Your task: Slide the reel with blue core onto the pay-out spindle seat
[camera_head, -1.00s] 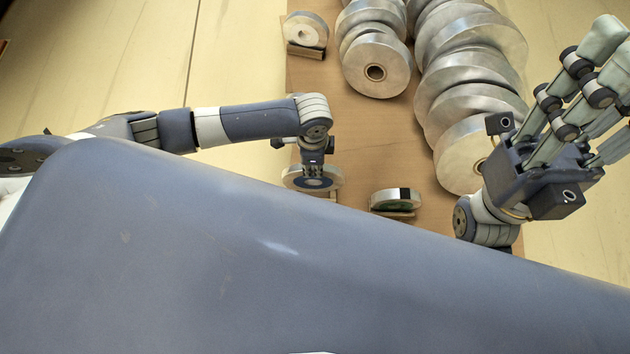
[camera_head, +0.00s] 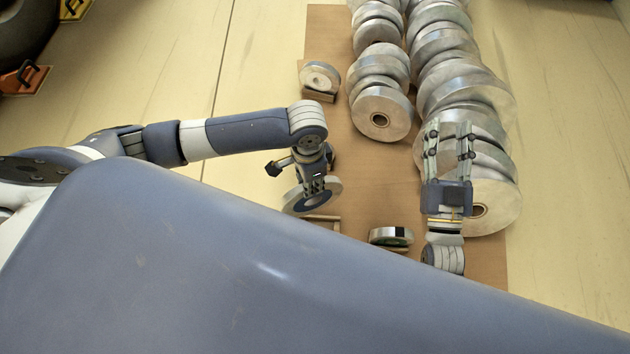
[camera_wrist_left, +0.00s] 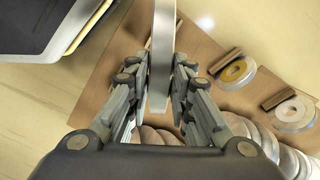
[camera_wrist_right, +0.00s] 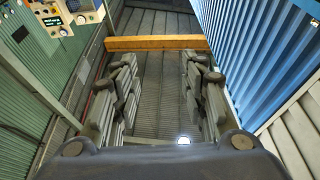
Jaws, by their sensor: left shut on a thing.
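My left gripper (camera_head: 312,180) is shut on the reel with blue core (camera_head: 292,204), a pale, narrow disc. It holds the reel tilted, above and beside a low wooden cradle (camera_head: 326,219). In the left wrist view the reel (camera_wrist_left: 161,50) shows edge-on between the fingers (camera_wrist_left: 159,85), its core hidden. My right gripper (camera_head: 448,150) is over the big coils at the right, fingers pointing up the picture. Its fingers (camera_wrist_right: 158,100) stand apart with nothing between them. I cannot make out the pay-out spindle seat in any view.
Two rows of large metallic coils (camera_head: 382,115) fill the brown board's right side. A small reel (camera_head: 320,76) and a reel with a black patch (camera_head: 390,236) rest on wooden cradles. The left wrist view shows a yellow-cored reel (camera_wrist_left: 248,68). The board's middle (camera_head: 365,190) is clear.

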